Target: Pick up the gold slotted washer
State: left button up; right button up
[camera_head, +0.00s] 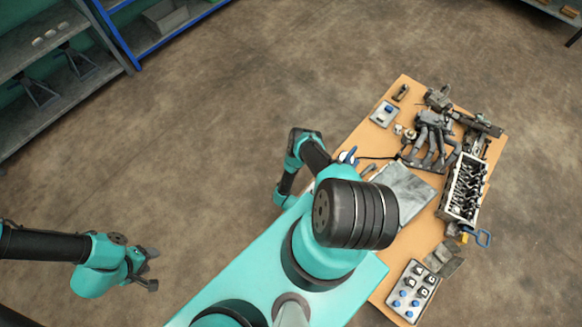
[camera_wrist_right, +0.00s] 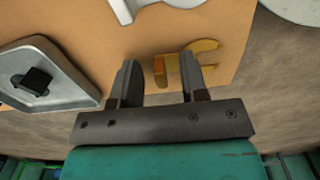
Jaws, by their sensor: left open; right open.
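The gold slotted washer (camera_wrist_right: 207,45) lies on the tan tabletop near its edge in the right wrist view, its open slot facing the right side of the picture. My right gripper (camera_wrist_right: 160,78) is open above it, with nothing held between its fingers. The right finger overlaps part of the washer, and the washer's left end shows in the gap. I cannot tell the height between fingers and washer. In the head view I cannot pick out the washer or the right fingertips. My left gripper (camera_head: 150,268) is open and empty over the floor, far from the table.
The orange-topped table (camera_head: 362,140) carries an engine block (camera_head: 465,186), a manifold (camera_head: 431,140), a grey plate (camera_head: 402,190) and a tray of knobs (camera_head: 406,309). In the wrist view, a grey tray (camera_wrist_right: 65,62) stands left of the fingers. Shelves (camera_head: 75,88) stand upper left; open floor lies between.

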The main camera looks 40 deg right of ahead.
grip_shut()
dwell(0.3)
jog(key=shift+r, duration=0.15)
notch_tip(320, 180, up, 10)
dwell(0.8)
dwell(0.4)
